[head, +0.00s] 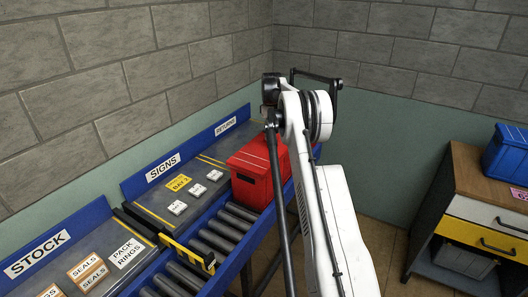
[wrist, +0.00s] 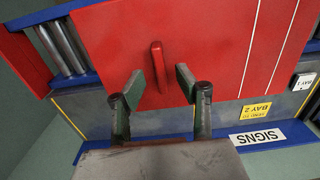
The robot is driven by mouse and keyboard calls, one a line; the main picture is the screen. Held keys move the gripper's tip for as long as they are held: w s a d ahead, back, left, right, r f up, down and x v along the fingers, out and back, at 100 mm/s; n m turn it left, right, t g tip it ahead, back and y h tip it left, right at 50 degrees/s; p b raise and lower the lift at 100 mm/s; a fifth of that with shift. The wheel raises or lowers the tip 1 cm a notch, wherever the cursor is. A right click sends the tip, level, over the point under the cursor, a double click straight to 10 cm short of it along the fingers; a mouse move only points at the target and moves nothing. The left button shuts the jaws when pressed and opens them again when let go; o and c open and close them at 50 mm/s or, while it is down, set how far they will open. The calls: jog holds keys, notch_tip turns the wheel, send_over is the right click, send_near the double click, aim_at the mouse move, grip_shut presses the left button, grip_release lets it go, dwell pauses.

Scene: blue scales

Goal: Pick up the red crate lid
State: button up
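The red crate (head: 247,189) stands on the roller conveyor in the head view, with its red lid (head: 262,152) on top. In the wrist view the lid (wrist: 220,40) fills much of the upper picture and has white stripes. A raised red handle (wrist: 158,66) sticks up from it. My gripper (wrist: 159,84) is open, with one finger on each side of the handle and visible gaps to it. I cannot tell how far the fingertips are above the lid. In the head view my white arm hides the gripper and part of the crate's right side.
The roller conveyor (head: 228,233) with blue rails runs alongside bays marked STOCK, SIGNS (head: 163,167) and RETURNS. A yellow and black barrier (head: 188,255) stands at the rollers. White boxes (head: 197,190) lie in the SIGNS bay. A cabinet (head: 462,185) with a blue bin (head: 508,153) stands at right.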

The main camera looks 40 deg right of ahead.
jog(key=shift+f, duration=1.3)
jog(key=shift+c, duration=0.5)
grip_shut()
jog(key=shift+r, duration=0.1)
